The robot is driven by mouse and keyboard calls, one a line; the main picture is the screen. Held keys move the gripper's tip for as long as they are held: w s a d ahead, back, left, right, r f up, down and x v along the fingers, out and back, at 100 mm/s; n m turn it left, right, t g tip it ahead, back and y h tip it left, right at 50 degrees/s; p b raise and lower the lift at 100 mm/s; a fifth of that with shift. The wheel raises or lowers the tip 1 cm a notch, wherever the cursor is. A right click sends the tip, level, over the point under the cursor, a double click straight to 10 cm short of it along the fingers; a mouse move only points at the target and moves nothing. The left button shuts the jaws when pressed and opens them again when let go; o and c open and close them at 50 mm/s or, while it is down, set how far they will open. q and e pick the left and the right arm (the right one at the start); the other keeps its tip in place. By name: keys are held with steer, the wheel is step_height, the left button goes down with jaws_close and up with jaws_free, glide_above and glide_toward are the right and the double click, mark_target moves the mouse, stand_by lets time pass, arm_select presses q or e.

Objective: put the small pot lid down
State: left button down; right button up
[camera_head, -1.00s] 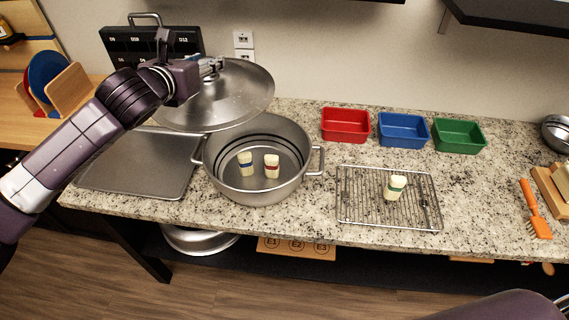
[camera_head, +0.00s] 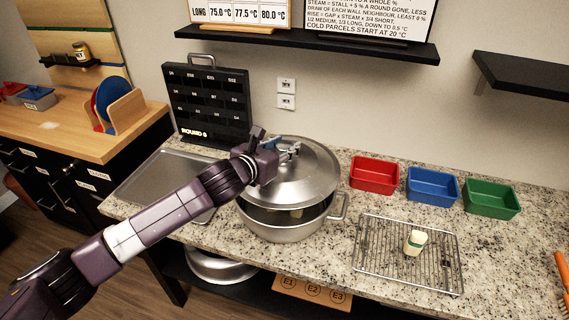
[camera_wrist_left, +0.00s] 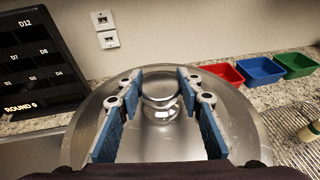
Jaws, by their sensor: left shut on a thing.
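A domed steel lid (camera_head: 312,180) is over the two-handled steel pot (camera_head: 280,229). My left gripper (camera_head: 287,151) is shut on its knob from above; the wrist view shows the lid (camera_wrist_left: 240,115) below the blue-padded fingers (camera_wrist_left: 160,82). The lid covers most of the pot's opening. A dark gap shows under its front edge, with a pale jar (camera_head: 297,212) partly visible inside. I cannot tell whether the lid touches the rim at the back. My right gripper is out of view.
A wire rack (camera_head: 378,262) with a green-banded jar (camera_head: 415,242) stands right of the pot. Red (camera_head: 374,174), blue (camera_head: 432,186) and green (camera_head: 491,198) bins stand behind. A flat tray (camera_head: 150,182) lies left; a black panel (camera_head: 208,100) stands at the back.

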mark_target(261, 189)
arm_select(q)
step_height(261, 189, down, 3)
steer(key=shift+w+r, duration=0.1)
steer(key=shift+f+p, duration=0.3)
steer(key=shift+f, duration=1.6)
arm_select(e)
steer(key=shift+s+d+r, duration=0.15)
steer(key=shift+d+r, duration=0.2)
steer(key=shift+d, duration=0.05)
arm_select(q)
steer(key=c, duration=1.4)
jaws_free()
steer(key=shift+f, duration=0.15)
steer(key=shift+o, duration=0.2)
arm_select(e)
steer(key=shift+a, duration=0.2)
arm_select(q)
steer(key=shift+a, duration=0.1)
steer(key=b+v, duration=0.2)
steer(key=v, duration=1)
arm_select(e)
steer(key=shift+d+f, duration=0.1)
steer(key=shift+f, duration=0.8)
